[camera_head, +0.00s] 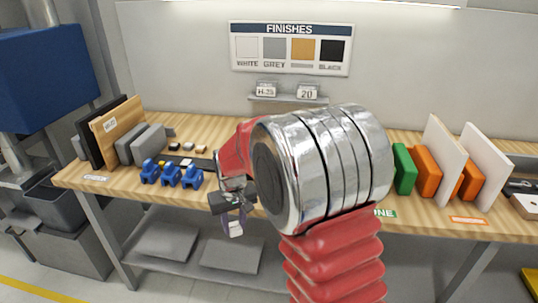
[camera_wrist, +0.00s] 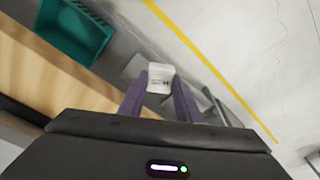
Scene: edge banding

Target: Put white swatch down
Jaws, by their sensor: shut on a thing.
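The white swatch (camera_wrist: 160,78) is a small white block with dark print on its face. It sits between the two fingertips of my gripper (camera_wrist: 160,92) in the wrist view, and my gripper is shut on it. In the head view my gripper (camera_head: 233,215) hangs at the front edge of the wooden bench (camera_head: 100,172), with the white swatch (camera_head: 235,230) at its lower end. The swatch is beyond the bench's front edge, over the lower shelf or floor. Several small swatches (camera_head: 187,147) lie on the bench to the left, and my arm hides the middle of the bench.
Blue clamps (camera_head: 171,175) stand along the front left of the bench, with grey blocks and upright panels (camera_head: 117,125) behind. Green and orange blocks (camera_head: 428,171) hold white panels at right. A finishes sign (camera_head: 290,48) hangs behind. A teal bin (camera_wrist: 75,32) shows in the wrist view.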

